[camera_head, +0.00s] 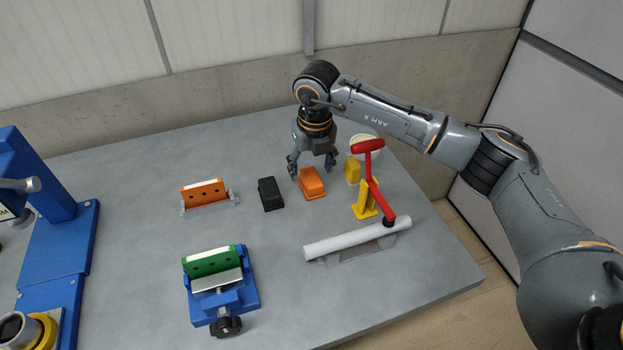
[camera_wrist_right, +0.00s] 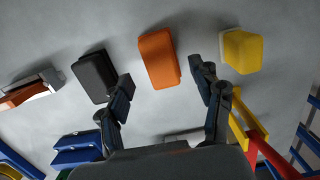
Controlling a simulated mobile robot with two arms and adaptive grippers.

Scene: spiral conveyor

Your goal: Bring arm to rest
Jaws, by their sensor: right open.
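My right gripper (camera_head: 312,164) hangs over the far part of the grey table, pointing down, open and empty. Its two fingers (camera_wrist_right: 166,95) are spread wide in the right wrist view. An orange block (camera_head: 311,184) lies just in front of the gripper in the head view. In the right wrist view the orange block (camera_wrist_right: 159,58) shows between and beyond the fingertips, apart from them. A black block (camera_head: 271,194) lies to its left and a yellow block (camera_head: 352,170) to its right. My left gripper is not in view.
A blue vise (camera_head: 222,296) holds a green part (camera_head: 212,262). An orange part (camera_head: 203,193) sits on a holder. A blue machine (camera_head: 62,240) stands left. The table's back left is clear.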

